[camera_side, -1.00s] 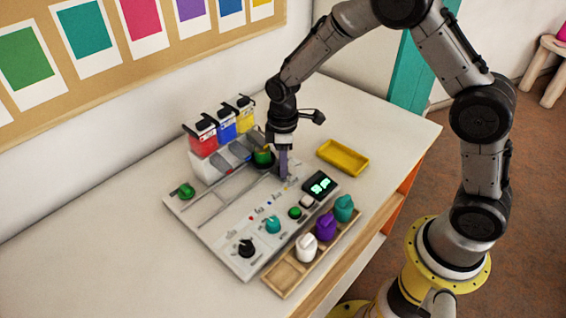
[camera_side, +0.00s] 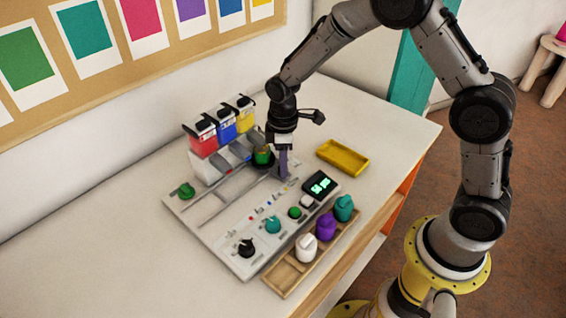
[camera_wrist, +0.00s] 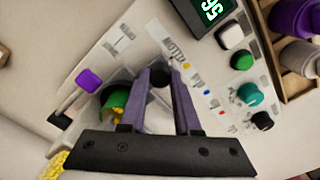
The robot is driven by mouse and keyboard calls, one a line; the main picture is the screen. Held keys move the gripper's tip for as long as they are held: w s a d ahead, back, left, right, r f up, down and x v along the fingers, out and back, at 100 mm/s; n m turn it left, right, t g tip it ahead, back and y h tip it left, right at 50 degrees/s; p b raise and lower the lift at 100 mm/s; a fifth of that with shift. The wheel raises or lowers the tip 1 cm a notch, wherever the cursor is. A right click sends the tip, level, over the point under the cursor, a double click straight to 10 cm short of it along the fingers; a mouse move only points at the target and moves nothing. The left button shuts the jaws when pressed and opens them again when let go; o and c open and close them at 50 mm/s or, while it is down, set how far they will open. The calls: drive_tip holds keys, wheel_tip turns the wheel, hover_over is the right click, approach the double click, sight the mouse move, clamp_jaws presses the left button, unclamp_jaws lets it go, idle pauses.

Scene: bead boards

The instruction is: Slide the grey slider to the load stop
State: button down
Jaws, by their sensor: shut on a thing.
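My gripper (camera_side: 283,174) points down at the far right end of the pale board (camera_side: 222,240). Its two purple-grey fingers are shut on a small dark knob (camera_wrist: 160,86), which shows between them in the wrist view. I take this knob to be the grey slider's grip; the fingers hide most of the slider. A green cup (camera_side: 263,157) with something yellow in it stands just left of the fingers, and also shows in the wrist view (camera_wrist: 111,104). Long slots (camera_side: 224,205) run along the board. I cannot make out which mark is the load stop.
Red (camera_side: 203,138), blue (camera_side: 224,128) and yellow (camera_side: 245,117) dispensers stand behind the board. A lit display (camera_side: 320,184) and several knobs line its front. A wooden tray (camera_side: 280,283) holds white, purple and teal bottles. A yellow tray (camera_side: 343,157) lies to the right.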

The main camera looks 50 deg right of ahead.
drive_tip(key=a, duration=2.1)
drive_tip(key=shift+a+r, duration=0.1)
drive_tip(key=shift+a, duration=0.15)
drive_tip(key=c, duration=0.8)
unclamp_jaws()
drive_tip(key=shift+o, duration=1)
wheel_tip(320, 180, up, 14)
